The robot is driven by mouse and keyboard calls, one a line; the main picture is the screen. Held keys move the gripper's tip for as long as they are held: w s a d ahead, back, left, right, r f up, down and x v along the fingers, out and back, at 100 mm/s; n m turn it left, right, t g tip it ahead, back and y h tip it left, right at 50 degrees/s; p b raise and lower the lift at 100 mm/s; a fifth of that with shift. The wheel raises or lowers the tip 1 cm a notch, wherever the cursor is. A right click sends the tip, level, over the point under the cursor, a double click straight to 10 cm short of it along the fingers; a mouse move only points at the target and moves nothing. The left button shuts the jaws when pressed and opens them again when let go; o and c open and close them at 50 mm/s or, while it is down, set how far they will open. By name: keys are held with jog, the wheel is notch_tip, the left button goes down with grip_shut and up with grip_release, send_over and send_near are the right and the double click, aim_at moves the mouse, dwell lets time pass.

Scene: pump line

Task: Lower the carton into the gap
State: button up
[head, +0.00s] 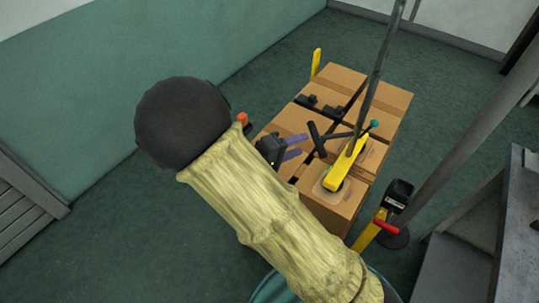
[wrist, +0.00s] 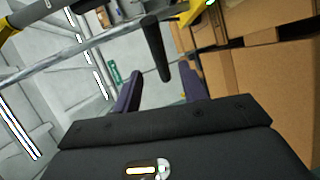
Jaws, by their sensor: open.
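Several brown cartons (head: 385,97) stand close together in a block in the head view. A yellow lifting arm (head: 346,163) ends in a round pad on the top of the front carton (head: 328,212). Which carton the task means, and whether this one hangs or rests, I cannot tell; no gap is clearly visible. A black bar handle (head: 317,139) joins the lifting arm; it also shows in the wrist view (wrist: 155,48). My gripper (head: 303,146) is open, its purple fingers pointing at the handle. In the wrist view the handle's end appears between the fingertips (wrist: 160,80); contact is unclear.
A grey rod (head: 381,55) rises from the lifting arm. A slanted grey post (head: 455,135), a yellow stand with a red lever (head: 385,226) and a grey bench (head: 510,220) are at the right. Green floor (head: 140,245) is clear at the left.

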jog(key=v, duration=0.8)
jog(key=shift+s, duration=0.15)
jog(key=s+d+r+m+g+y+p, duration=0.1)
jog(key=s+d+m+g+y+p, duration=0.2)
jog(key=s+d+g+y+p, duration=0.55)
jog(key=w+d+r+m+t+y+p, duration=0.2)
jog(key=d+r+y, duration=0.3)
jog(key=r, duration=0.3)
jog(key=shift+w+d+r+t+p, duration=0.2)
jog(key=shift+d+r+t+p, duration=0.1)
jog(key=shift+d+r+t, duration=0.15)
